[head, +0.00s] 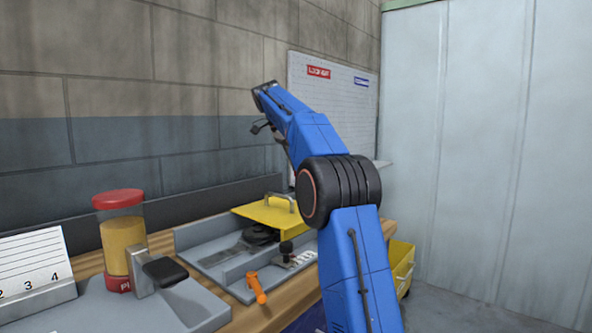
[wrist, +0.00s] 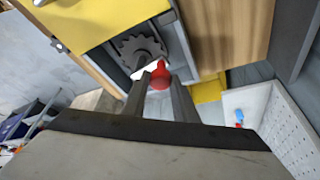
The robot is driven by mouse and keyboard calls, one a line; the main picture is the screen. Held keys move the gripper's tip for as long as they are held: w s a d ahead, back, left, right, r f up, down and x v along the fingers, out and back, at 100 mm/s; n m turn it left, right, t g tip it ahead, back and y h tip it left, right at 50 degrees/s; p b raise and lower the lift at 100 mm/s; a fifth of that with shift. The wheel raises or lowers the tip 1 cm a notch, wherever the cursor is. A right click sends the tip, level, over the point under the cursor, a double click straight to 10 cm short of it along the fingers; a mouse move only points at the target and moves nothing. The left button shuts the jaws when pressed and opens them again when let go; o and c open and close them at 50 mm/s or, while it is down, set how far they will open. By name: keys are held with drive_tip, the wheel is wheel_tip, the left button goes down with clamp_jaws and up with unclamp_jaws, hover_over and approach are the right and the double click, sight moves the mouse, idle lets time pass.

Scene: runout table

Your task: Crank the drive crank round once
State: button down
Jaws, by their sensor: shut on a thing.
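In the wrist view my gripper (wrist: 160,90) is shut on a red, rounded knob (wrist: 161,74), which sits between its two grey fingers. The fingers hide the lower part of the knob, and I cannot tell what it is fixed to. A dark toothed gear (wrist: 140,50) is just beyond it in a grey recess. In the head view my blue arm rises at the centre; my fingers and their hold cannot be made out there. An orange handle (head: 256,287) stands at the front of a grey tray (head: 212,263). I cannot tell whether it is the crank.
A yellow cover (head: 276,214) with a handle lies at the back of the tray, beside a black knob (head: 286,248). A red-lidded jar (head: 121,235) and numbered card (head: 32,265) stand left. A yellow bin (head: 401,264) is right of the table. The right-hand floor is clear.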

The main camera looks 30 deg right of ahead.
drive_tip(key=shift+w+d+m+g, duration=0.35)
drive_tip(key=shift+d+m+g, duration=0.1)
drive_tip(key=shift+m, duration=0.55)
drive_tip(key=c, duration=1.4)
unclamp_jaws()
drive_tip(key=shift+c, duration=0.2)
